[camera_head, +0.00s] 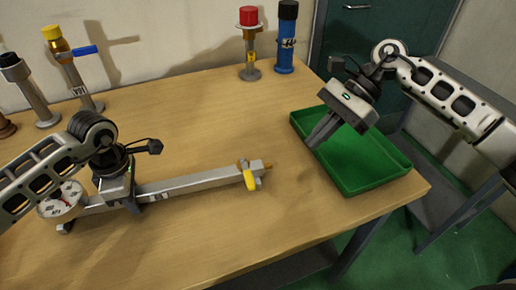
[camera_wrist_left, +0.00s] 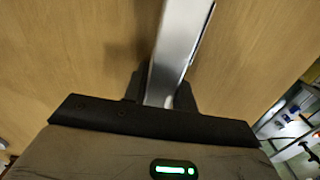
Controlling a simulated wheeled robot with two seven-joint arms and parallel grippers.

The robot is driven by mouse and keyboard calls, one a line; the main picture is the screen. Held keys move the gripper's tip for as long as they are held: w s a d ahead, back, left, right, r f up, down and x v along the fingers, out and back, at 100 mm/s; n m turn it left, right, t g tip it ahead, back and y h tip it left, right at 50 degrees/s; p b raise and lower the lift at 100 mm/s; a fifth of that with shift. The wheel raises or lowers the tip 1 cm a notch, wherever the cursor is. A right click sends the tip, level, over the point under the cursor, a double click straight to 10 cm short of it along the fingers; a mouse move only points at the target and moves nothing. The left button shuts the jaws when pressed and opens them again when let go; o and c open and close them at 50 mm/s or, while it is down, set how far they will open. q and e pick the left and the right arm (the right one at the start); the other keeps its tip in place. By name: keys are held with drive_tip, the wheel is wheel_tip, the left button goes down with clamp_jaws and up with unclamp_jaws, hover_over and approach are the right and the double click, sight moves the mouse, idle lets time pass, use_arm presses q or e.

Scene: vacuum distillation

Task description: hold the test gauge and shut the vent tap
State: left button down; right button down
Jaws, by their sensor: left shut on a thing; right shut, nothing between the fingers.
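The test gauge is a long grey metal bar (camera_head: 195,184) with a round dial (camera_head: 62,200) at its left end. A yellow tap handle (camera_head: 249,177) sits near its right end, lying roughly crosswise to the bar; I take this as the vent tap. My left gripper (camera_head: 134,203) is shut on the bar near the dial end. In the left wrist view the bar (camera_wrist_left: 181,40) runs between the fingers (camera_wrist_left: 160,88). Whether it touches the table is unclear. My right gripper (camera_head: 314,140) is shut and empty over the green tray, apart from the tap.
The green tray (camera_head: 357,186) is at the table's right edge. At the back stand a red-topped post (camera_head: 249,45), a blue cylinder (camera_head: 286,40), a yellow-topped post with a blue lever (camera_head: 72,65) and a black-topped post (camera_head: 30,90). The wooden table (camera_head: 200,130) is clear around the bar.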

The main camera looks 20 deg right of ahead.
use_arm(q)
drive_tip(key=shift+r, duration=0.1)
drive_tip(key=c, duration=1)
unclamp_jaws()
drive_tip(key=shift+c, duration=0.2)
use_arm(e)
drive_tip(key=shift+v, duration=1)
drive_tip(key=shift+s, duration=0.15)
use_arm(q)
wheel_tip(320, 180, up, 12)
use_arm(e)
drive_tip(key=shift+s, duration=0.1)
